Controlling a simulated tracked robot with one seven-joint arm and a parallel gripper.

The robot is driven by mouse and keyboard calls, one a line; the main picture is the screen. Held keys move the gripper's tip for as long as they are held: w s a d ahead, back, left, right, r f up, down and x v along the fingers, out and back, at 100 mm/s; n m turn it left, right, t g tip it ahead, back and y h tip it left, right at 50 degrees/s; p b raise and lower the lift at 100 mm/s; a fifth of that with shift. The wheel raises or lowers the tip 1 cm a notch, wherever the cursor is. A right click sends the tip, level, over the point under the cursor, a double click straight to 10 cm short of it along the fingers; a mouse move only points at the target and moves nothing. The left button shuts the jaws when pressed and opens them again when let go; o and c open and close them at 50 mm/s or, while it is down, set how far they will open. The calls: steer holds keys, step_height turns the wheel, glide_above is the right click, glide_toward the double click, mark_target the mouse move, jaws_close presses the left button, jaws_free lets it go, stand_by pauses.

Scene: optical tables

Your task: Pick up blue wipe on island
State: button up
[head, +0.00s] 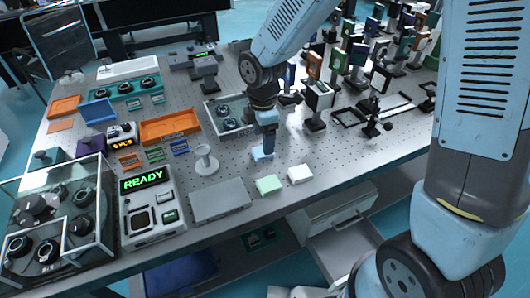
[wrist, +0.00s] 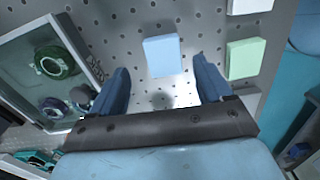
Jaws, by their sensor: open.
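The blue wipe (wrist: 162,56) is a small pale blue square pad lying flat on the perforated metal top of the island. In the wrist view it lies ahead of and between the two dark blue fingers of my gripper (wrist: 160,88), apart from both. In the head view the wipe (head: 262,153) shows just below my gripper (head: 265,146), partly hidden by it. My gripper is open and empty, pointing down above the table.
A green wipe (head: 269,185) and a white wipe (head: 300,174) lie close by toward the front edge. A glass-lidded case (head: 212,118) with round optics stands close on the left. A grey flat box (head: 220,201) and several mounted optics are around.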

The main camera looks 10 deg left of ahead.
step_height(320, 180, down, 4)
steer(key=shift+s, duration=0.15)
steer(key=c, duration=1.1)
steer(key=shift+r, duration=0.1)
